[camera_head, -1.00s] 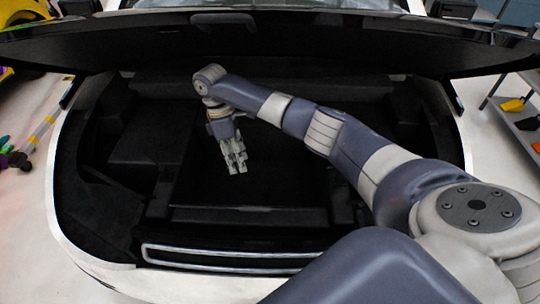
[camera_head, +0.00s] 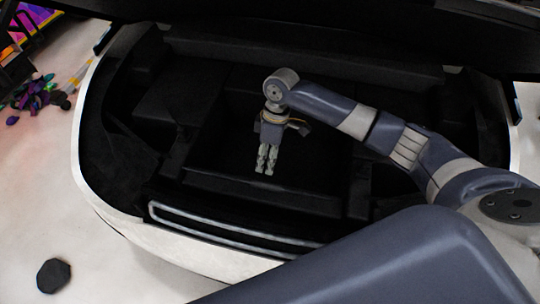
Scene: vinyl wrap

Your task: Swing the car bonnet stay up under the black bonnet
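The black bonnet (camera_head: 330,32) is raised and spans the top of the view. Below it is the dark open bay of the white car. A thin pale rod-like outline (camera_head: 225,236) runs along the bay's front edge; I cannot tell whether it is the stay. No other stay stands out against the black. My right gripper (camera_head: 265,170) hangs over the middle of the bay, fingers pointing down to the front. Its two fingers show a narrow gap with nothing seen between them. My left gripper is not in view.
The white car body rim (camera_head: 86,165) curves around the bay's left and front. Small dark and coloured pieces (camera_head: 35,97) lie on the pale floor at left. A dark flat piece (camera_head: 53,275) lies at lower left. My own arm covers the lower right.

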